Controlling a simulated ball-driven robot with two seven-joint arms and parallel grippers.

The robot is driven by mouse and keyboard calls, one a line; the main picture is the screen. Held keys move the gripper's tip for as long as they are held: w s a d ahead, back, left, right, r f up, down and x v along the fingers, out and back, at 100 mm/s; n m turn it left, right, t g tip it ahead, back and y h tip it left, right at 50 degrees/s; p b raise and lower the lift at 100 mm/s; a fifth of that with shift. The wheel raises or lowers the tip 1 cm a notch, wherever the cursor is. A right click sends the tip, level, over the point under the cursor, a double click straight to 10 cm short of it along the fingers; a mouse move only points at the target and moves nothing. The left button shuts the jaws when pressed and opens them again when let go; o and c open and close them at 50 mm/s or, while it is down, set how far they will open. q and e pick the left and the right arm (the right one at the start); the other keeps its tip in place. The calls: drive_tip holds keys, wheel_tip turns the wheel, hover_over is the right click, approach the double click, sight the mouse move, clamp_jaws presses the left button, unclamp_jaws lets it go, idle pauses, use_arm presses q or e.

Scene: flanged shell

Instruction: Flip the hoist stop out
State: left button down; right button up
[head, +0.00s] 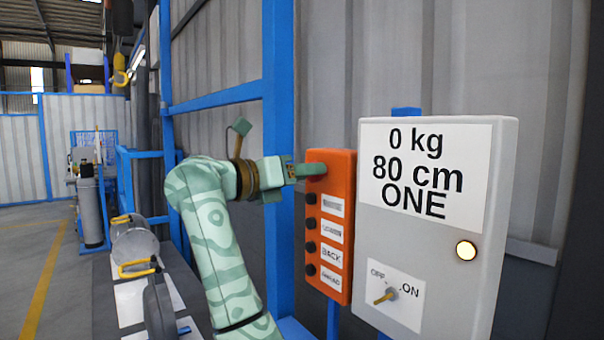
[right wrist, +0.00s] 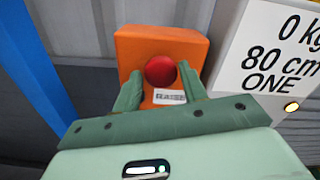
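The hoist stop is a round red button (right wrist: 160,71) at the top of the orange control box (head: 338,215), which also shows in the right wrist view (right wrist: 190,45). In the head view the button is hidden behind my right gripper (head: 314,170). In the right wrist view my right gripper (right wrist: 160,80) is open, with one green finger on each side of the button. I cannot tell whether the fingers touch it. My left gripper is not in view.
Below the stop are several black buttons (head: 310,223) with labels. A grey box (head: 496,215) beside it reads 0 kg, 80 cm, ONE, with a lit lamp (head: 466,250) and a knob (head: 385,296). A blue post (head: 279,80) stands left of the orange box.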

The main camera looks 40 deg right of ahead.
clamp_jaws()
drive_tip(key=shift+w+a+p, duration=0.1)
drive_tip(key=shift+a+p, duration=0.5)
drive_tip(key=shift+o, duration=2.4)
unclamp_jaws()
drive_tip(key=shift+a, duration=0.15)
drive_tip(key=w+a+p, duration=0.1)
drive_tip(key=w+a, duration=0.1)
drive_tip(key=a, duration=1.4)
drive_tip(key=shift+a+p, duration=0.2)
drive_tip(key=shift+p, duration=0.2)
